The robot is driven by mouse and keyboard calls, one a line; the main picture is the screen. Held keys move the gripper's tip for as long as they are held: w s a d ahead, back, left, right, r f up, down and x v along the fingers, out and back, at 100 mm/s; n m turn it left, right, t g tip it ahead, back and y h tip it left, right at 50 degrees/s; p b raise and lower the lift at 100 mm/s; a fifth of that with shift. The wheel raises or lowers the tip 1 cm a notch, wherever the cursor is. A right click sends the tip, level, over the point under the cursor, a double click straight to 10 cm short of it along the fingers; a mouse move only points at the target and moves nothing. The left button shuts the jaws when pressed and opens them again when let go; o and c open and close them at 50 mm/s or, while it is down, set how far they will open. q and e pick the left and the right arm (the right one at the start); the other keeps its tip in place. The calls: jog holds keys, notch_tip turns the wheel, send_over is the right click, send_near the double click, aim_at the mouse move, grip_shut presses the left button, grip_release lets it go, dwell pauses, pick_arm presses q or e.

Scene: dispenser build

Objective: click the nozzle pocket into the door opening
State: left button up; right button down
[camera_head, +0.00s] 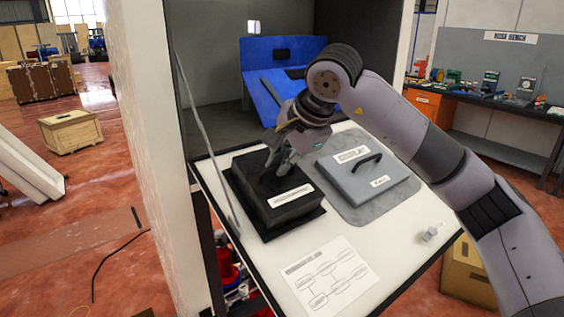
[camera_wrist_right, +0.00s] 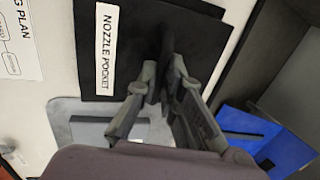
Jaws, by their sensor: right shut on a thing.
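The nozzle pocket (camera_head: 300,207) is a black box with a flat black flange and a white label, on the white worktop at centre left. In the right wrist view its label (camera_wrist_right: 107,50) reads NOZZLE POCKET. My right gripper (camera_head: 274,168) points down over its top. The gripper's fingers (camera_wrist_right: 163,85) are shut on a dark raised part of the box, whose shape is mostly hidden. The pocket looks level, and I cannot tell whether it is lifted. A blue panel (camera_head: 256,60) with a dark rectangular opening stands behind; I cannot tell whether this is the door. My left gripper is not in view.
A grey panel (camera_head: 345,186) with a black handle lies on a grey mat right of the pocket. A printed plan sheet (camera_head: 325,280) lies at the worktop's front, and a small pale part (camera_head: 431,234) at its right. A white post (camera_head: 150,150) stands at left.

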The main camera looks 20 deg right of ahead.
jog(key=shift+f, duration=0.3)
dwell(0.6)
dwell(0.4)
jog(key=c, duration=1.6)
grip_release()
jog(key=shift+w, duration=0.1)
jog(key=shift+c, duration=0.2)
jog(key=o, duration=0.5)
jog(key=shift+r, duration=0.15)
jog(key=shift+p+v, duration=0.85)
jog(key=shift+v, duration=2.05)
